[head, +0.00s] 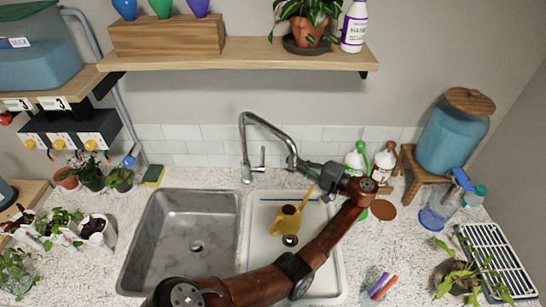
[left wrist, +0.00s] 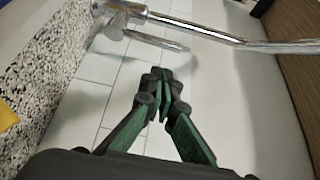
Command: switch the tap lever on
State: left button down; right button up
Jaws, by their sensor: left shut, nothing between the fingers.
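The chrome tap (head: 244,150) stands behind the sinks, its arched spout reaching right. Its short lever (head: 262,156) sticks up on the right side of the tap body. In the left wrist view the lever (left wrist: 155,40) shows beyond my fingertips, below the long spout (left wrist: 210,30). My left gripper (head: 294,164) is to the right of the lever, pointing left toward it, close to the spout's end. It also shows in the left wrist view (left wrist: 159,84), shut and empty, with a gap between it and the lever. My right gripper is out of view.
A yellow watering can (head: 286,218) sits in the right basin, below my arm. The left basin (head: 180,240) is empty. Bottles (head: 384,162) stand behind my wrist, near a blue dispenser (head: 450,135). A sponge (head: 154,175) lies left of the tap. A shelf (head: 250,55) hangs above.

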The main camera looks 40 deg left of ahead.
pick_arm(q)
jog(key=s+a, duration=0.1)
jog(key=a, duration=0.8)
jog(key=shift+s+a+p, duration=0.3)
jog(key=shift+p, duration=0.05)
jog(key=shift+r, duration=0.1)
jog(key=shift+s+d+p, duration=0.5)
jog(key=shift+s+d, duration=0.2)
jog(key=shift+s, duration=0.2)
jog(key=shift+w, duration=0.1)
